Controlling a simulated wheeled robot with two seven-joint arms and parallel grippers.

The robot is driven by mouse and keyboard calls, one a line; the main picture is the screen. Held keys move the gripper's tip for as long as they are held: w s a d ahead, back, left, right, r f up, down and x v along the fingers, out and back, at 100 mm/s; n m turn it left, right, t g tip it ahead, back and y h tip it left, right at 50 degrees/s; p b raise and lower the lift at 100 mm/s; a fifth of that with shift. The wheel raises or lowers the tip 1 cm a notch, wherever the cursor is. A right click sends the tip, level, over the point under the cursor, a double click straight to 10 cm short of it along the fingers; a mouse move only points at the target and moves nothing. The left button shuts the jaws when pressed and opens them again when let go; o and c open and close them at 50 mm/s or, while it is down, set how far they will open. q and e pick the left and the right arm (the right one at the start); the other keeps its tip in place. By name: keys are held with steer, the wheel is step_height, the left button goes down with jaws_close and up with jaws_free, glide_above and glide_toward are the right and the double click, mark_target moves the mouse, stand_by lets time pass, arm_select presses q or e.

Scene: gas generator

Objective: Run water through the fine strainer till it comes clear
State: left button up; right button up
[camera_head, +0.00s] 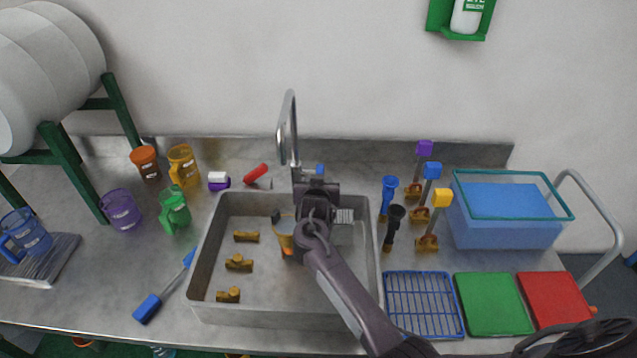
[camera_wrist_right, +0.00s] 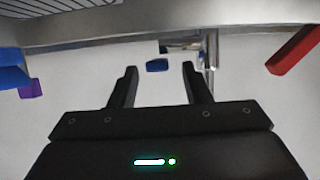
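The steel sink (camera_head: 210,265) stands in the counter, with the curved tap (camera_head: 290,110) behind it. No running water shows. My right gripper (camera_head: 317,184) is over the sink's back edge near the tap base. In the right wrist view the gripper (camera_wrist_right: 160,70) has its fingers apart and nothing clasped. A small blue tap handle (camera_wrist_right: 157,65) appears in the gap between the fingertips; contact is unclear. It also shows in the head view (camera_head: 320,169). An orange-and-dark vessel (camera_head: 285,238), perhaps the strainer, is in the sink, partly behind my arm. My left gripper is out of view.
Several brass fittings (camera_head: 239,263) lie in the sink. Cups, including a green one (camera_head: 174,208), and a blue-handled brush (camera_head: 147,307) are left. Upright brushes (camera_head: 428,243), a blue rack (camera_head: 423,304), green board (camera_head: 494,304), red board (camera_head: 553,300) and blue tub (camera_head: 505,235) are right.

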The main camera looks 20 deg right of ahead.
steer(key=shift+s, duration=0.1)
steer(key=b+v, duration=0.1)
steer(key=v, duration=0.6)
steer(key=shift+s+a, duration=0.2)
steer(key=shift+r, duration=0.1)
